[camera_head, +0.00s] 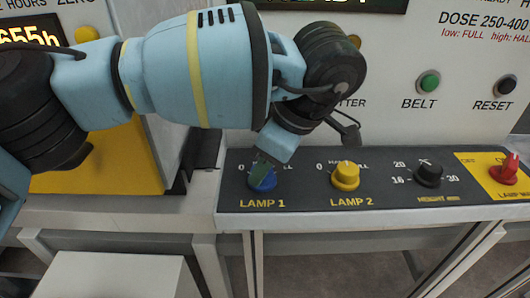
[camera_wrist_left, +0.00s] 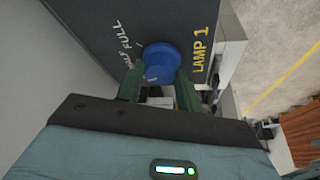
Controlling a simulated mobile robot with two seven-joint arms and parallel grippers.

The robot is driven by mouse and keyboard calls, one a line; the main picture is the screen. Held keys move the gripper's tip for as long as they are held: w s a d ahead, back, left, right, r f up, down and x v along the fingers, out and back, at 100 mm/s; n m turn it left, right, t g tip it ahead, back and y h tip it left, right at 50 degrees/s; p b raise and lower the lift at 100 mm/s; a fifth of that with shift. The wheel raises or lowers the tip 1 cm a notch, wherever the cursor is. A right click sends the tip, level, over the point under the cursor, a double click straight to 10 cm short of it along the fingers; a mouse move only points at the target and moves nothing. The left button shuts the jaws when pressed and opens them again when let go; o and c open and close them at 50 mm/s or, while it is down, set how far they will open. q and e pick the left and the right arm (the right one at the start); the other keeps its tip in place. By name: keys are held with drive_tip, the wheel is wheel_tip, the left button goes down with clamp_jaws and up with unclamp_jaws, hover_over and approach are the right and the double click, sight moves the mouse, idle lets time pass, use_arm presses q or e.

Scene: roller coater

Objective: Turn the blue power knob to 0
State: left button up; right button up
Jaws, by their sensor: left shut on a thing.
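The blue power knob (camera_head: 263,179) labelled LAMP 1 is at the left end of the dark control panel in the head view. It also shows at the top middle of the left wrist view (camera_wrist_left: 161,60), between two green fingers. My left gripper (camera_head: 266,166) reaches down onto the knob from above and is shut on it; its fingers also show in the wrist view (camera_wrist_left: 160,80). In the head view a 0 shows left of the knob; in the wrist view FULL shows beside it. The knob's pointer direction cannot be told. My right gripper is not in view.
On the same panel (camera_head: 300,206) are a yellow LAMP 2 knob (camera_head: 345,175), a black knob (camera_head: 428,174) and a red knob (camera_head: 505,170). Above are a green BELT button (camera_head: 428,82) and a black RESET button (camera_head: 505,85). A pale box (camera_head: 120,278) stands at lower left.

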use_arm(q)
drive_tip(key=n+g+p, duration=0.1)
drive_tip(key=n, duration=0.2)
drive_tip(key=shift+w+r+p, duration=0.1)
drive_tip(key=shift+r+p, duration=0.05)
drive_tip(key=shift+p, duration=0.25)
drive_tip(key=shift+n, duration=0.5)
drive_tip(key=shift+n+g+p, duration=0.3)
drive_tip(key=shift+g+p, duration=0.05)
drive_tip(key=shift+g, duration=0.05)
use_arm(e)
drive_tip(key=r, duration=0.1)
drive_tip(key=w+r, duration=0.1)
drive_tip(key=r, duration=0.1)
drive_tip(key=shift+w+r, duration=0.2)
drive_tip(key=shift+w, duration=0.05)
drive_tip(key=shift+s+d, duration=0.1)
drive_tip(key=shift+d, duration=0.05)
use_arm(q)
drive_tip(key=shift+f, duration=0.2)
drive_tip(key=o, duration=0.8)
drive_tip(key=shift+o, duration=1)
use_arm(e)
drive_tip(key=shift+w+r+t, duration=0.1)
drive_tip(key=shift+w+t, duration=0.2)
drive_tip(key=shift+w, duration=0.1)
